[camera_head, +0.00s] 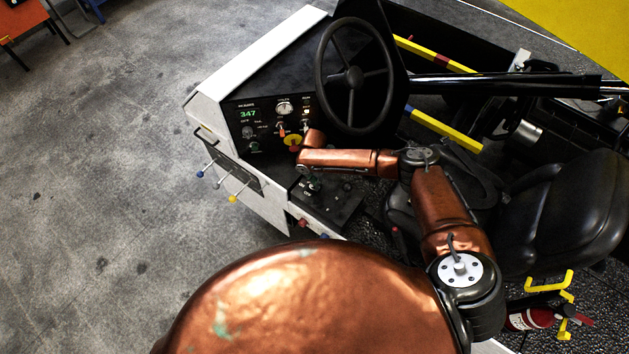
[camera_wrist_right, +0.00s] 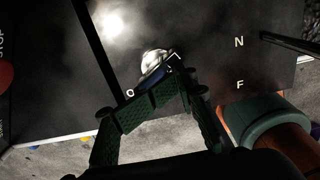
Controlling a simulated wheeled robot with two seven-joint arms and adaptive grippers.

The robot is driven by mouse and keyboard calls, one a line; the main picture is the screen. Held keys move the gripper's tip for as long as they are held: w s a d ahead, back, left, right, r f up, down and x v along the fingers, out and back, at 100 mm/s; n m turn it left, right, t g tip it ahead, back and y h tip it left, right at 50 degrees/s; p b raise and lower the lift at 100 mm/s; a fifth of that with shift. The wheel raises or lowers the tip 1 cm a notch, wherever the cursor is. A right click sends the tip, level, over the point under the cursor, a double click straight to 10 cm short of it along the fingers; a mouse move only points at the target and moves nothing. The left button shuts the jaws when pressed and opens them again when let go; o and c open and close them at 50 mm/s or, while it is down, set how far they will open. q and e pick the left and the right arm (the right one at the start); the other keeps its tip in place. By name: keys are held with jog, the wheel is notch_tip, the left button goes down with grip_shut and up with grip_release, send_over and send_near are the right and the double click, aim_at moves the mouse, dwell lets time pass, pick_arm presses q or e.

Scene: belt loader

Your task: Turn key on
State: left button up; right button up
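The key (camera_wrist_right: 177,74), with a dark blue head, sits at a round silver switch (camera_wrist_right: 153,60) on the dark console. An "O" mark is beside it. My right gripper (camera_wrist_right: 181,90) has its dark green fingers drawn together at the key head. They appear closed on it, partly hiding it. My left gripper is not in view.
A red stop button (camera_wrist_right: 4,75) is at the left of the wrist view. A dark lever (camera_wrist_right: 290,45) is beside the N and F marks. The steering wheel (camera_head: 353,75) stands above the dashboard, and the seat (camera_head: 570,215) is at right. Open floor (camera_head: 90,190) lies left.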

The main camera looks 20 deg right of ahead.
notch_tip(320, 180, up, 12)
dwell(0.6)
jog(key=shift+d, duration=0.1)
dwell(0.4)
